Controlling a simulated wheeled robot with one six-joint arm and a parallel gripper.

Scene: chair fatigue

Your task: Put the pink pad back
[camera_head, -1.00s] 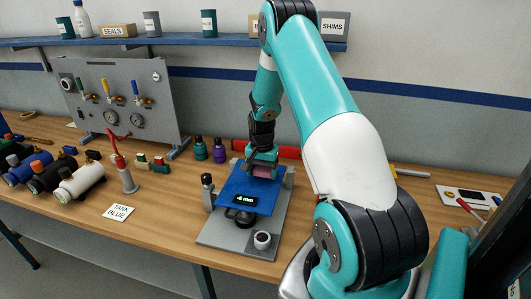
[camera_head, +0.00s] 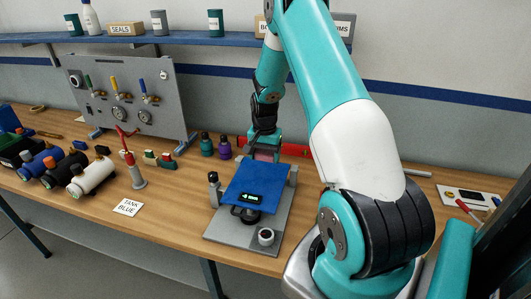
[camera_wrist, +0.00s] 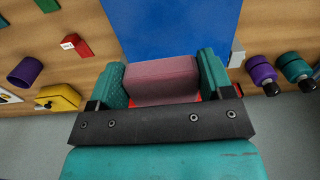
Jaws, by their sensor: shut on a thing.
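The pink pad (camera_head: 266,155) is a small dull pink block between my gripper's fingers. My gripper (camera_head: 264,147) is shut on it, just beyond the far edge of the blue plate. In the wrist view the pink pad (camera_wrist: 162,80) sits between two teal fingers, beside the edge of the blue plate (camera_wrist: 180,30). The blue plate also shows in the head view (camera_head: 255,182), tilted on a grey fixture (camera_head: 235,232) with a small lit display. I cannot tell whether the pad touches the plate or anything beneath it.
Purple and teal bottles (camera_head: 224,147) stand left of my gripper. A red bar (camera_head: 300,151) lies behind it. A gauge panel (camera_head: 125,95), coloured cylinders (camera_head: 92,178) and a "TANK BLUE" card (camera_head: 128,207) are farther left.

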